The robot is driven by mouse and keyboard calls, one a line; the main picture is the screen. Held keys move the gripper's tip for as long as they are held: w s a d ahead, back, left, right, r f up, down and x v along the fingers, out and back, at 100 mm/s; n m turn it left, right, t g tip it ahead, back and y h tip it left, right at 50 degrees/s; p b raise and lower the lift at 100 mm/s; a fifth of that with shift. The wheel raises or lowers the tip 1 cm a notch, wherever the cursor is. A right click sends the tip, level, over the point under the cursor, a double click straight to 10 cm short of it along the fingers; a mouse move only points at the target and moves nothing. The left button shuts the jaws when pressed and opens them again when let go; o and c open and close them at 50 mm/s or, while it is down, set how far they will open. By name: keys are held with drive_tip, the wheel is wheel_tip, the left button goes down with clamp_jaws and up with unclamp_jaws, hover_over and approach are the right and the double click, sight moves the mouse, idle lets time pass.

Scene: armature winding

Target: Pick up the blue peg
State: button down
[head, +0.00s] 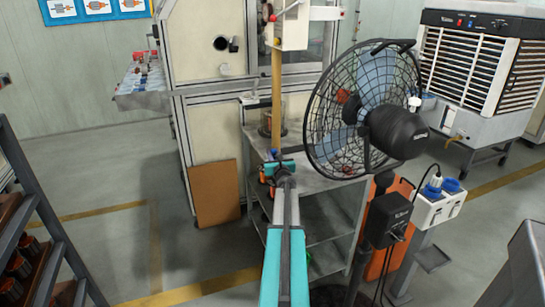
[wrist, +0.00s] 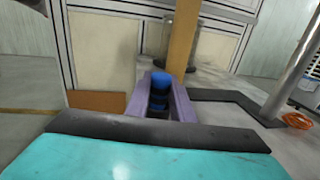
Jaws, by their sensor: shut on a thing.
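In the wrist view, a blue peg (wrist: 159,100) with dark bands stands between the two purple fingers of my gripper (wrist: 160,82). The fingers are closed against its sides, and its lower part is hidden by the gripper body. In the head view, my gripper (head: 277,172) is at the end of my teal and grey arm, in front of the grey metal work table (head: 315,178). The peg is too small to make out clearly there.
A tan post (head: 276,95) rises just beyond my gripper. A black caged fan (head: 355,115) stands close on the right. A brown board (head: 215,194) leans on the machine at left. A dark rack (head: 45,215) stands at far left. Floor between rack and table is clear.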

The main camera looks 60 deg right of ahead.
drive_tip(key=r, duration=0.2)
drive_tip(key=shift+s+a+r, duration=0.2)
drive_tip(key=shift+a+r, duration=0.05)
drive_tip(key=shift+r, duration=0.1)
drive_tip(key=r+b+v, duration=0.1)
drive_tip(key=v, duration=1.4)
drive_tip(key=shift+w+a+r, duration=0.25)
drive_tip(key=shift+a, duration=0.25)
